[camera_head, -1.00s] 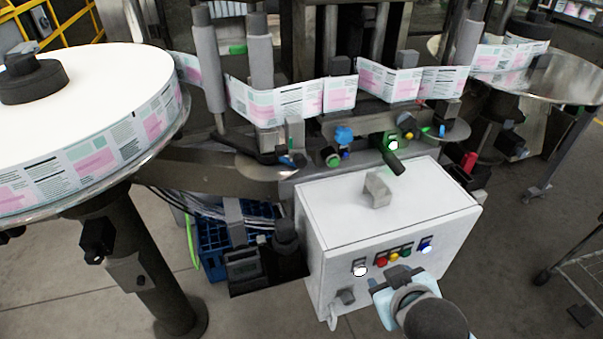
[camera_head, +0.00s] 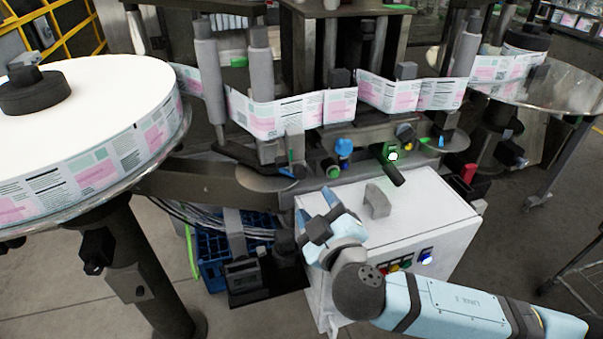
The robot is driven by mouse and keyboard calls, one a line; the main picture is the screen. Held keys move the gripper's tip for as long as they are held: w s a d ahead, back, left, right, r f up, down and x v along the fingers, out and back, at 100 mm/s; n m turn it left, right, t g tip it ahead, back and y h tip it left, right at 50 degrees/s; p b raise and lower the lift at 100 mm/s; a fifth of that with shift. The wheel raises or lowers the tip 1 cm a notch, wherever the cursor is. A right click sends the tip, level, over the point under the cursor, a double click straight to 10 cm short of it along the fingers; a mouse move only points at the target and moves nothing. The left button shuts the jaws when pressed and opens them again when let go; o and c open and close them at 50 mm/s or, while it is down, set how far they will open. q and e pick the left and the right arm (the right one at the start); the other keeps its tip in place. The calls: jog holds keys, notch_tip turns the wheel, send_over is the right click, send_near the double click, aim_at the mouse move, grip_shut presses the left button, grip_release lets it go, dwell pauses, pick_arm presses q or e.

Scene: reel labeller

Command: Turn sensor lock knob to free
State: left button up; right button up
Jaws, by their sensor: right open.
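A blue knob (camera_head: 343,147) stands on the labeller's middle rail, below the label web. A green-faced sensor (camera_head: 392,153) with a dark cylinder is to its right. I cannot tell for certain which knob is the sensor lock knob. My right gripper (camera_head: 315,221) is over the left part of the white cabinet's top, below and in front of the blue knob. Its jaws are apart and empty, and it touches no knob. My left gripper is out of view.
The white cabinet (camera_head: 440,198) has a grey handle (camera_head: 377,201) on top and buttons on its front, partly hidden by my right arm. A large label reel (camera_head: 100,95) fills the left. The label web (camera_head: 255,112) runs above the knobs.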

aim_at(301, 176)
jog(key=x, duration=0.9)
jog(key=shift+w+a+f+p, duration=0.1)
jog(key=shift+w+p, duration=0.2)
jog(key=shift+c, duration=0.5)
jog(key=c, duration=0.8)
jog(key=shift+c, duration=0.2)
